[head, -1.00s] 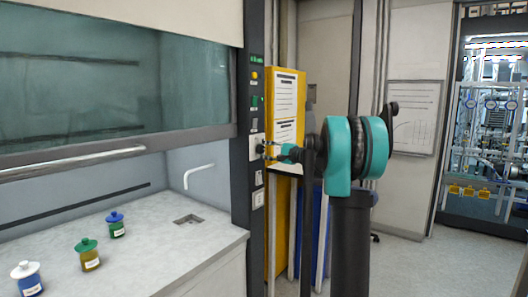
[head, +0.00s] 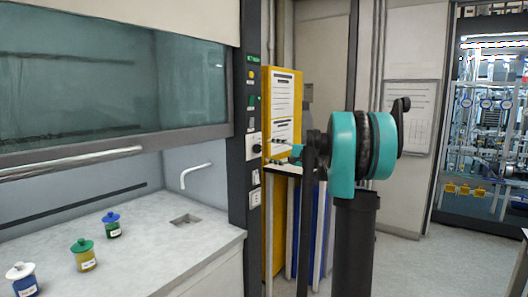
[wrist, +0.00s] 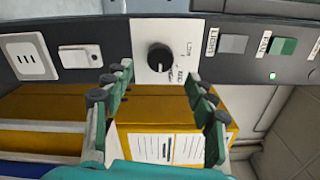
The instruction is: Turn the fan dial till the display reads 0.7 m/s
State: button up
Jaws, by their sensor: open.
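The fan dial (wrist: 160,57) is a black round knob on a white plate (wrist: 151,75) in the wrist view. Its plate also shows small on the dark post in the head view (head: 253,146). My gripper (wrist: 158,72) is open, with one finger on each side of the dial in the picture. The fingers look short of the knob, with nothing between them. My gripper also shows in the head view (head: 272,148), just right of the plate. The display (head: 254,58) glows green at the top of the post; its digits are too small to read.
Switches (wrist: 79,56) and a socket (wrist: 30,58) lie left of the dial; a green button (wrist: 282,46) is to its right. A yellow cabinet (head: 284,95) stands right behind the post. Several bottles (head: 112,228) stand on the hood bench (head: 150,250).

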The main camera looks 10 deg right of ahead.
jog(key=v, duration=0.6)
jog(key=s+a+f+n+g+h, duration=0.25)
jog(key=s+a+f, duration=0.35)
jog(key=s+f, duration=0.3)
jog(key=s+a+f+n+g+h, duration=0.25)
jog(key=s+a+f, duration=0.45)
jog(key=f, duration=0.4)
jog(key=s+d+f+n+g+h, duration=0.1)
jog(key=s+d+f+n+h, duration=0.2)
jog(key=s+f, duration=0.6)
jog(key=s+d+f+n+g+h, duration=0.2)
jog(key=s+f, duration=0.8)
jog(key=s, duration=0.5)
jog(key=d+n+h, duration=0.1)
jog(key=h, duration=0.1)
jog(key=shift+s+f+g+h, duration=0.2)
jog(key=shift+g+h, duration=0.1)
jog(key=shift+h, duration=0.1)
dwell(0.9)
